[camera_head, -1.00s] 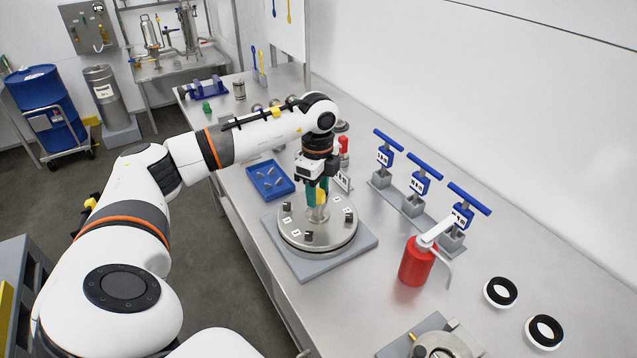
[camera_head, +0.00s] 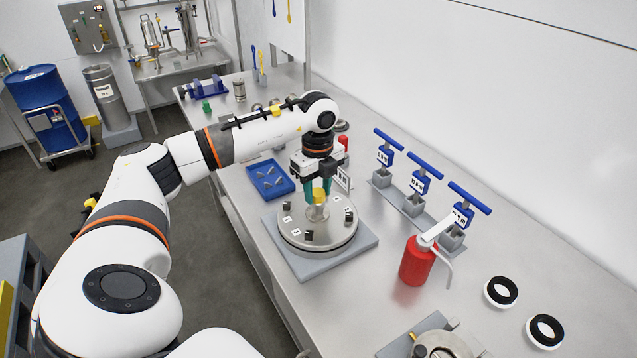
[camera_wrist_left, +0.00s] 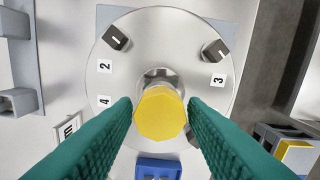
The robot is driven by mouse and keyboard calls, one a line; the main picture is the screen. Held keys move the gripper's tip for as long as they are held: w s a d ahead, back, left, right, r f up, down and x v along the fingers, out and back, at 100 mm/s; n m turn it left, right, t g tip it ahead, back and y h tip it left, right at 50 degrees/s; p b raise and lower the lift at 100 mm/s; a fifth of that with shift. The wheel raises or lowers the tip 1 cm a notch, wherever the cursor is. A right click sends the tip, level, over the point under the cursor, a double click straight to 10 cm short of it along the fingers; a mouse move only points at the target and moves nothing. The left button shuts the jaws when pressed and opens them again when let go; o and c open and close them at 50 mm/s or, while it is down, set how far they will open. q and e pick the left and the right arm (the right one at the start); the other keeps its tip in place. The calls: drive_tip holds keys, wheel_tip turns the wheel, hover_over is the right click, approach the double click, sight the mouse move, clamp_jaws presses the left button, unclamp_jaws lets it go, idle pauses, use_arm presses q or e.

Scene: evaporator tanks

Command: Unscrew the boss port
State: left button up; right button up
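The boss port is a yellow, faceted cap (camera_head: 319,195) on a short metal neck at the centre of a round steel lid (camera_head: 300,235). The cap stands upright. My left gripper (camera_head: 319,197) points down over it, its green fingers on either side of the cap. In the left wrist view the cap (camera_wrist_left: 160,114) sits between the fingertips, with a thin gap appearing at its sides, so the gripper looks open around it. The lid carries small dark clamps and number labels 2, 3 and 4. My right gripper is not in view.
The lid rests on a grey square plate (camera_head: 368,240). A blue tray (camera_head: 259,190) with small metal parts lies to its left. Blue-handled valves (camera_head: 420,186) and a red bottle (camera_head: 415,265) stand to the right. Two black-and-white rings (camera_head: 500,292) lie farther right.

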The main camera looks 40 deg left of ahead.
use_arm(q)
drive_tip(key=m, duration=1)
drive_tip(key=shift+b, duration=0.35)
clamp_jaws()
drive_tip(key=n+p, duration=0.1)
drive_tip(key=n, duration=0.2)
drive_tip(key=shift+r, duration=0.1)
drive_tip(key=shift+n, duration=0.9)
